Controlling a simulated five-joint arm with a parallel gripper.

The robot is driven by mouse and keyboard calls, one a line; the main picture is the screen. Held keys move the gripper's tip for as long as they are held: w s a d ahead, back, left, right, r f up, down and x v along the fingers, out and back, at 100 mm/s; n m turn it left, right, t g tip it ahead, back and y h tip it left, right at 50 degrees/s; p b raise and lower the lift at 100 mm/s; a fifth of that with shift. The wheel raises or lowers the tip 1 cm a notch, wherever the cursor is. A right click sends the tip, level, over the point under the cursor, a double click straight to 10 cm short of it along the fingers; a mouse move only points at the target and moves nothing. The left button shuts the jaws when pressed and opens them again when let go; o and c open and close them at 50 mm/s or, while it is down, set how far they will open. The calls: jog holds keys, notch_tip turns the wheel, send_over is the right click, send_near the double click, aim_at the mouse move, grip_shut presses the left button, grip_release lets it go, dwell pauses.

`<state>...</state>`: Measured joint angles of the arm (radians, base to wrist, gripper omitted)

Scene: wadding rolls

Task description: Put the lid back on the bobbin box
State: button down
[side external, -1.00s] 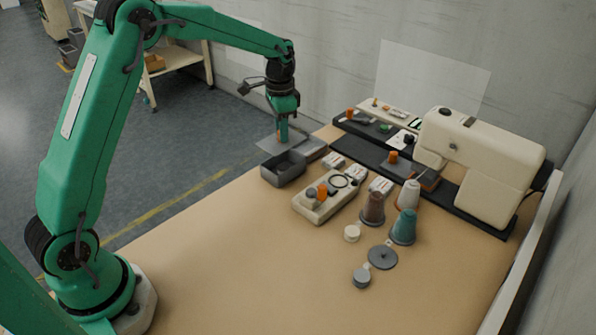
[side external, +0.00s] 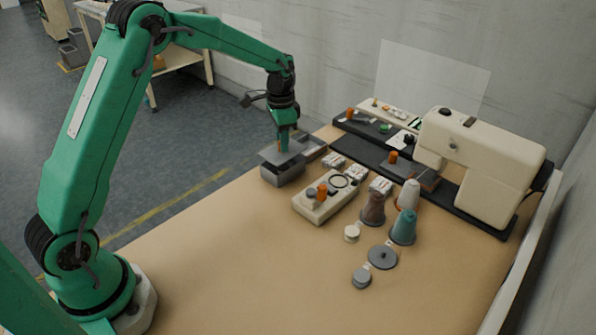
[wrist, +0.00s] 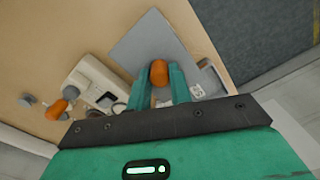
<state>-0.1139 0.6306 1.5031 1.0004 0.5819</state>
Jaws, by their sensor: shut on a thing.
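The lid is a flat grey plate (side external: 270,153) with an orange knob; it also shows in the wrist view (wrist: 138,48). My gripper (side external: 283,145) is shut on the orange knob (wrist: 159,73), with one teal finger on each side of it in the wrist view. The grey bobbin box (side external: 284,178) stands at the table's far left edge. The lid is over the box and hides its opening in the side view. It looks slightly above the rim; I cannot tell whether it touches. In the wrist view the lid hides most of the box.
A beige unit with an orange knob (side external: 322,197) stands to the right of the box. Beyond it are thread cones (side external: 404,227), small discs (side external: 382,257) and a cream sewing machine (side external: 485,165). The table's front middle is clear.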

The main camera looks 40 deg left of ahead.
jog(key=shift+f, duration=1.05)
jog(key=shift+f, duration=0.2)
dwell(1.3)
jog(key=c, duration=0.7)
grip_release()
jog(key=shift+r, duration=0.15)
jog(key=shift+r, duration=3.4)
grip_shut()
